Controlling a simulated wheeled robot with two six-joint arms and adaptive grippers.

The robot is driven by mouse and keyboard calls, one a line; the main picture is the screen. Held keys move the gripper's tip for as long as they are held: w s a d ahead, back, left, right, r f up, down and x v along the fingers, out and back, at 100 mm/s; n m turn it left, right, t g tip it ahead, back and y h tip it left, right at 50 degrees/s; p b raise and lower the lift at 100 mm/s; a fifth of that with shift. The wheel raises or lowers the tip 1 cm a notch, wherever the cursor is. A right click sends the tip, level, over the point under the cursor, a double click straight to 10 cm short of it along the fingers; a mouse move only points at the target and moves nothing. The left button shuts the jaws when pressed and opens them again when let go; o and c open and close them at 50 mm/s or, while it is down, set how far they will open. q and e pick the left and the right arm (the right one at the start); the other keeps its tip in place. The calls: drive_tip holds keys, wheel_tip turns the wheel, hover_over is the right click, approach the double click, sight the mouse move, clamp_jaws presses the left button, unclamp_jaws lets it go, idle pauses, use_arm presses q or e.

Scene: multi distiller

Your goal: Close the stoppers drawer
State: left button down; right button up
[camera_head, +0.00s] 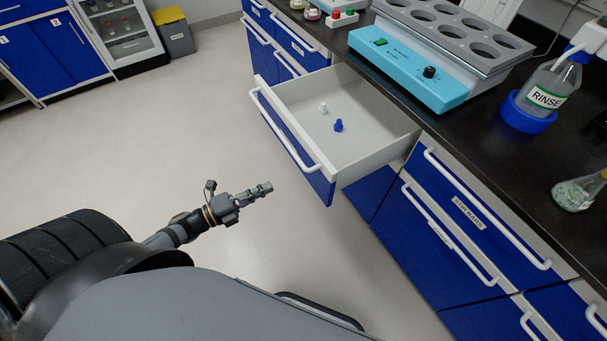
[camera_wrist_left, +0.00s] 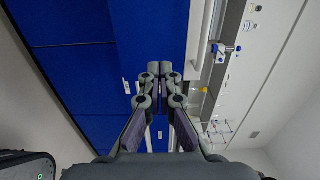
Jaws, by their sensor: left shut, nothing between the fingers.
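The open drawer (camera_head: 368,122) is pulled far out from the blue cabinet in the head view. It has a blue front and a long white bar handle (camera_head: 281,132). A white stopper (camera_head: 323,108) and a blue stopper (camera_head: 338,125) stand apart on its pale floor. My left gripper (camera_head: 268,187) is shut and empty, in front of the drawer and apart from its front. Its closed fingers also show in the left wrist view (camera_wrist_left: 159,70), with blue cabinet fronts (camera_wrist_left: 75,60) beyond. My right gripper is not in view.
The black counter (camera_head: 460,130) carries a blue device with a grey holed rack (camera_head: 415,75), a RINSE bottle (camera_head: 545,95) and a flask (camera_head: 577,192). Closed drawers with white handles (camera_head: 490,215) lie to the right. The floor (camera_head: 170,130) left of my gripper is clear.

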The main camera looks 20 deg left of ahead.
use_arm(q)
drive_tip(key=b, duration=0.1)
approach(310, 167)
drive_tip(key=w, duration=0.1)
drive_tip(key=x, duration=0.5)
drive_tip(key=shift+d+f, duration=0.2)
drive_tip(key=shift+d, duration=0.1)
drive_tip(key=shift+w+d, duration=0.15)
drive_tip(key=shift+w, duration=0.1)
drive_tip(key=shift+f, duration=0.1)
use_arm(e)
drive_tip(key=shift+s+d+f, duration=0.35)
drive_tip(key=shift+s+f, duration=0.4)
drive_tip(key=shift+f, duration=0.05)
use_arm(q)
drive_tip(key=shift+w+d, duration=0.15)
